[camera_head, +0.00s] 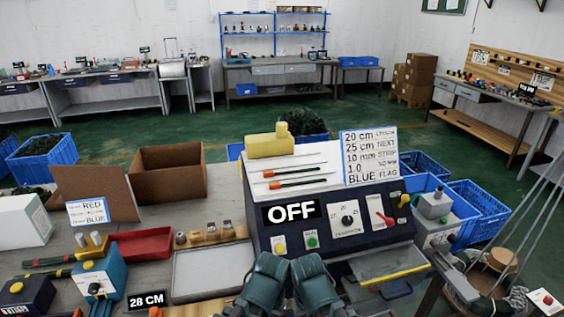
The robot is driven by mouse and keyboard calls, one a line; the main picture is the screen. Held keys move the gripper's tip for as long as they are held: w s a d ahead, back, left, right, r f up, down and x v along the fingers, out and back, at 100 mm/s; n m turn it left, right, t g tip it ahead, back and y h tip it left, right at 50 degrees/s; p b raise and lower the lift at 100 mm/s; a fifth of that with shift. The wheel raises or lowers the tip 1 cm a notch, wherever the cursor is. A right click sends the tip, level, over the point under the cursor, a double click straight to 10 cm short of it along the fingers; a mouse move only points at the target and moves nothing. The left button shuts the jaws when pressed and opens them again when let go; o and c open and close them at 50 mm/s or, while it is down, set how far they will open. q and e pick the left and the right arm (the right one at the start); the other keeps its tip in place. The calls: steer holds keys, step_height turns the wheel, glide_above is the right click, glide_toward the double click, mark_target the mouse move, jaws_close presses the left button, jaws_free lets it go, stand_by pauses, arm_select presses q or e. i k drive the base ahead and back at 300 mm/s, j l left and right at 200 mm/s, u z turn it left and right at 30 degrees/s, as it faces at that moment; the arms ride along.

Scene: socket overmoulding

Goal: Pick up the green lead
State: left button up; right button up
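Two thin dark green leads with orange-red sections lie at the left of the bench, the upper one (47,262) above the lower one (42,274). Other thin leads lie on top of the dark machine (340,240); the lower one (298,183) has an orange end and a dark greenish length. I cannot tell which is the green lead named. My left gripper (266,275) and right gripper (312,275) are side by side at the bottom centre, in front of the machine, apart from all leads. Their fingertips are not clear.
The machine's display reads OFF; a text card (370,157) stands on it. Left are a red tray (142,245), a blue box with a dial (98,283) and a cardboard box (170,172). A grey tray (212,268) looks empty. Blue crates (478,208) stand right.

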mark_target(267, 174)
steer(key=i, duration=0.2)
steer(key=z, duration=1.4)
steer(key=j+z, duration=0.1)
steer(key=j, duration=0.35)
steer(key=k+j, duration=0.15)
steer(key=j, duration=0.25)
steer(key=z, duration=0.05)
